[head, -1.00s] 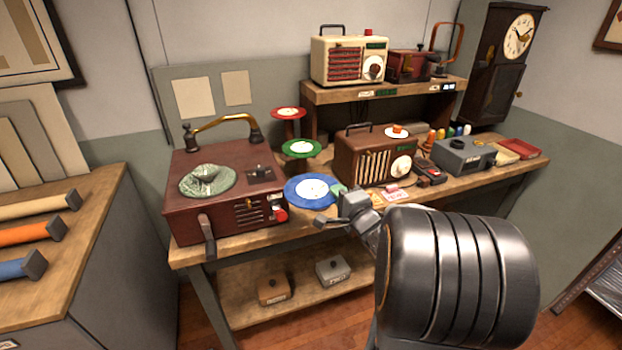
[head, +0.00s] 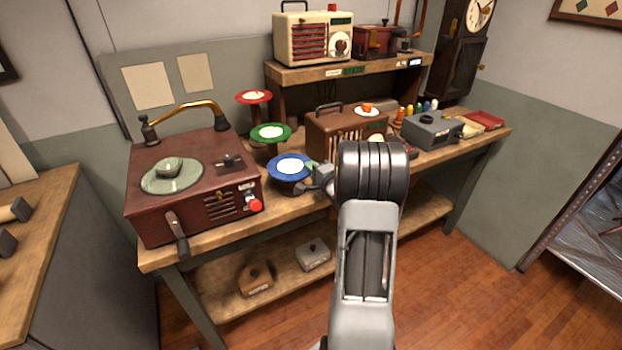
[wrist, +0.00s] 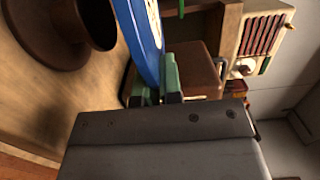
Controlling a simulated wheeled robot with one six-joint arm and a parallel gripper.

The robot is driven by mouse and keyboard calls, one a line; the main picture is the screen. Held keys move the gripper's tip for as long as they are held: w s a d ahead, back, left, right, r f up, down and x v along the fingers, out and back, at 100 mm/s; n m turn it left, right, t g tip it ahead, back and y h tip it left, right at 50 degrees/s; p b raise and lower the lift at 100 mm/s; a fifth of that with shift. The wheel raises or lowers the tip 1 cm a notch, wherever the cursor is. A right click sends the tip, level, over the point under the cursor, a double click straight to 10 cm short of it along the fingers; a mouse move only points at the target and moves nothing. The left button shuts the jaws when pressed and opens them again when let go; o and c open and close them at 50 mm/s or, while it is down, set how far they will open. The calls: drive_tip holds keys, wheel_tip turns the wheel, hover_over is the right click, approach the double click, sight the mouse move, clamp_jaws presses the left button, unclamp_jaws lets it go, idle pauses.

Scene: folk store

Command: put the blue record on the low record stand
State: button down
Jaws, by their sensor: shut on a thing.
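The blue record (head: 290,167) with a white label lies about level in the head view. It also shows edge-on in the wrist view (wrist: 143,38). My gripper (head: 314,178) is shut on its near right rim, and the green finger pads (wrist: 170,78) pinch it in the wrist view. The low record stand (head: 289,187) is a dark brown spool under the record. In the wrist view the stand (wrist: 94,22) has a flared top close below the record. I cannot tell whether they touch.
A green record (head: 270,132) and a red record (head: 254,97) sit on taller stands behind. The red-brown record player (head: 190,200) is to the left, a brown radio (head: 330,132) to the right. A grey device (head: 432,130) stands further right.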

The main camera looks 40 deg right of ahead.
drive_tip(key=shift+w+d+f, duration=0.15)
drive_tip(key=shift+w+f, duration=0.1)
drive_tip(key=shift+f, duration=0.1)
drive_tip(key=shift+w+d+f, duration=0.1)
drive_tip(key=shift+f, duration=1.6)
drive_tip(key=shift+f, duration=0.2)
drive_tip(key=c, duration=1.3)
unclamp_jaws()
